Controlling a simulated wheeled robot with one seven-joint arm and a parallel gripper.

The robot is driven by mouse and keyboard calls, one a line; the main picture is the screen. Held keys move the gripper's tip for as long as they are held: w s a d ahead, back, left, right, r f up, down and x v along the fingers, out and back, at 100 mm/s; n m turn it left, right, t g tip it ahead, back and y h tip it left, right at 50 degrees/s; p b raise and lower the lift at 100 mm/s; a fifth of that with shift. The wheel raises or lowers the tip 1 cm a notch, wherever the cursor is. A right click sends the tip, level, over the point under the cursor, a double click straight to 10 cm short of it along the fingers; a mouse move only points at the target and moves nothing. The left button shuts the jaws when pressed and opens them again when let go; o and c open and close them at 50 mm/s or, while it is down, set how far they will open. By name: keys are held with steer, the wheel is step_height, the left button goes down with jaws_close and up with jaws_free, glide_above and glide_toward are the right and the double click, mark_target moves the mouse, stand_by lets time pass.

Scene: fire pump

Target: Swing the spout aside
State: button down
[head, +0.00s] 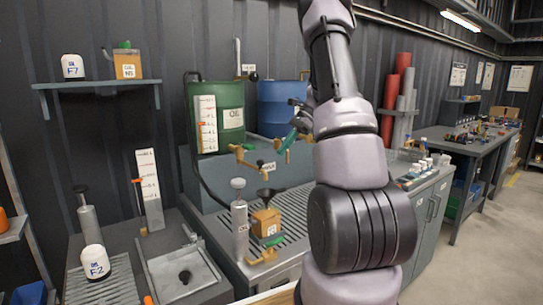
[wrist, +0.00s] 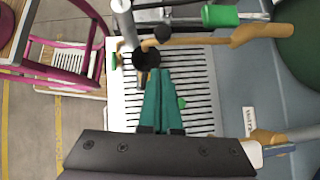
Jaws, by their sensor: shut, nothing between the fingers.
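A brass spout (head: 243,157) reaches out from the front of the green oil drum (head: 222,118). In the wrist view the spout (wrist: 215,40) crosses the top, its left end near a black funnel (wrist: 147,57). My gripper (head: 287,141) is to the right of this spout in the head view. In the wrist view my teal fingers (wrist: 160,75) are together and empty, with their tips apart from the spout in the picture. A second brass tap (wrist: 268,137) lies to the right of the fingers. My arm hides part of the area behind it.
A blue drum (head: 275,103) stands beside the green one. Below is a slatted drain (head: 215,208) with an orange can (head: 266,222) and a grey cylinder (head: 240,232). A green handle (wrist: 220,15) shows near the spout. A side bench (head: 425,190) holds small items.

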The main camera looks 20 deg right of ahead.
steer(key=shift+s+a+f, duration=0.1)
steer(key=shift+a+f, duration=0.2)
steer(key=shift+a, duration=0.5)
steer(key=shift+w+a+f, duration=0.1)
steer(key=shift+a+f, duration=0.2)
steer(key=shift+a, duration=0.55)
steer(key=shift+s+a+f, duration=0.1)
steer(key=shift+a+f, duration=0.2)
steer(key=shift+a, duration=0.5)
steer(key=shift+a, duration=0.1)
